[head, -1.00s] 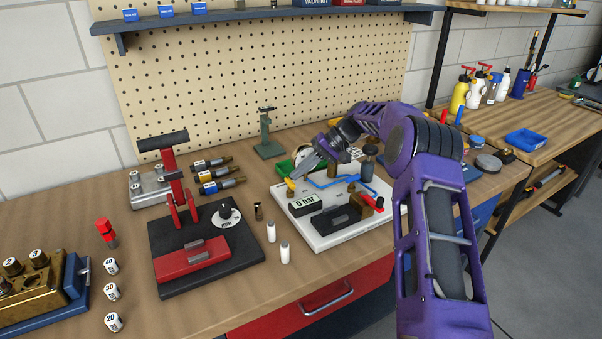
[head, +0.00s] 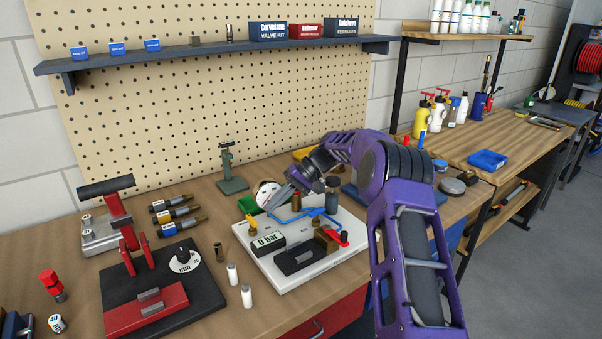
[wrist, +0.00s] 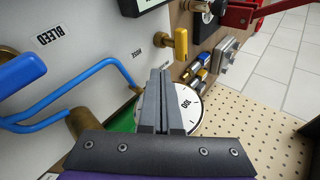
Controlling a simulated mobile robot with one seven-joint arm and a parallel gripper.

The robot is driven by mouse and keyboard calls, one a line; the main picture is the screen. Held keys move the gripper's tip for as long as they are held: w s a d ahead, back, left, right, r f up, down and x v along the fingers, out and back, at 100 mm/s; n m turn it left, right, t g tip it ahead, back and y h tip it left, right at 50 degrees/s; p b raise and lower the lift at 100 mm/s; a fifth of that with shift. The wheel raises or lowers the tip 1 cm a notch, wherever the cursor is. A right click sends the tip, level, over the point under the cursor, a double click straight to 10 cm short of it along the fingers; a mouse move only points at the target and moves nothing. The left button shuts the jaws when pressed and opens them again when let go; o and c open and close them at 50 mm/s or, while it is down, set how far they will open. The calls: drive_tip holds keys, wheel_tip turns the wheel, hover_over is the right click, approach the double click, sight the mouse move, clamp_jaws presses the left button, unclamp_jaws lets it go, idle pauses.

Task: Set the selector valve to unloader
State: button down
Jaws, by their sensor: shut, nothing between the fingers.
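A white rig board (head: 330,262) carries a 0 bar display (head: 268,241), blue tubing (head: 306,215) and a small yellow lever (head: 258,222) at its left rear. In the wrist view the yellow lever (wrist: 181,44) sits on a brass stem, beyond my fingertips and apart from them. My gripper (head: 269,208) is shut and empty above the rear left of the board; its fingers (wrist: 160,72) also show in the wrist view.
A white dial (wrist: 186,108) lies behind the fingers. A green stand (head: 229,170) is behind. A red handle (head: 343,237) is on the board's right.

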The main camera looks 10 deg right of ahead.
drive_tip(key=w+d+r+p, duration=0.2)
drive_tip(key=w+d+r, duration=0.1)
drive_tip(key=d+r, duration=0.3)
drive_tip(key=shift+d+r, duration=0.4)
drive_tip(key=shift+r, duration=0.05)
